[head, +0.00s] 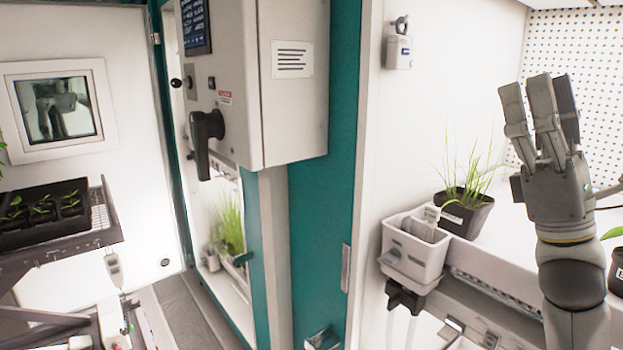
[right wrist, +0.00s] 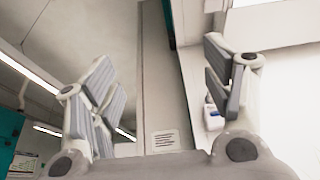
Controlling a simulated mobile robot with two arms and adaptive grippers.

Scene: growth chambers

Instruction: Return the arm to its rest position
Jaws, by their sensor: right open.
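My right gripper (head: 541,103) is raised at the right of the head view, fingers pointing up, in front of the white wall and the dotted panel. Its fingers are spread and nothing is between them. In the right wrist view the same gripper (right wrist: 168,92) shows its two finger sides wide apart with empty space between. My right arm comes up from the bottom right corner. My left gripper is not in either view.
A black pot of grass (head: 463,213) and a light bin (head: 414,250) stand left of my right arm. A dark pot (head: 617,272) is at the right edge. A grey control box (head: 265,80) juts from the teal frame (head: 322,220). A seedling tray (head: 40,225) sits on a rack at left.

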